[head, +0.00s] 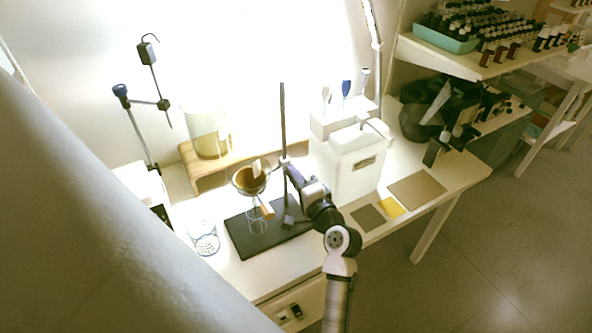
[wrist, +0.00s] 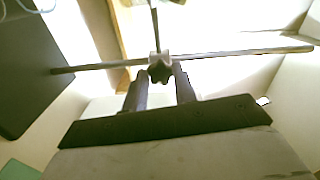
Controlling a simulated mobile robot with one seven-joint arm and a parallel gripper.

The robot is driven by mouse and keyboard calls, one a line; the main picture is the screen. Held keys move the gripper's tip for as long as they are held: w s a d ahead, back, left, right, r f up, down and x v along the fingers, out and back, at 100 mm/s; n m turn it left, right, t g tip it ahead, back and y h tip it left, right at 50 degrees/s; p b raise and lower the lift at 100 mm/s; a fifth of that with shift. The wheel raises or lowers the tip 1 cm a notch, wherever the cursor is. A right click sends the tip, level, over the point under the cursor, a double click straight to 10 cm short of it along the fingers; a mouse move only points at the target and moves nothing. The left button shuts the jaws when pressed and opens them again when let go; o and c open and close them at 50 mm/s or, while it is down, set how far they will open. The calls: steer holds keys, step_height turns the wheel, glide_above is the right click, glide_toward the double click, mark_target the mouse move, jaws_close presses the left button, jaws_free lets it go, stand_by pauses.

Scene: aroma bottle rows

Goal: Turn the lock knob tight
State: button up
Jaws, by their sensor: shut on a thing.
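In the head view my gripper (head: 291,170) is at the upright stand rod (head: 283,115), hiding the knob. The rod rises from a dark base plate (head: 245,238). A funnel (head: 250,182) with amber contents hangs left of the rod.
A glass (head: 257,222) stands under the funnel. A beaker (head: 204,240) is at the left. A white canister (head: 352,170) stands close behind my arm. Flat mats (head: 417,189) lie at the right. A shelf of bottles (head: 470,50) is at the upper right.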

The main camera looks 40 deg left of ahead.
steer(key=shift+r+m+p, duration=0.15)
steer(key=shift+m+p, duration=0.6)
steer(key=shift+m, duration=7.15)
steer(key=o, duration=1)
steer(key=shift+c, duration=0.2)
steer(key=b+v, duration=0.4)
steer(key=v, duration=0.9)
steer(key=shift+d, duration=0.4)
steer(key=shift+s, duration=0.15)
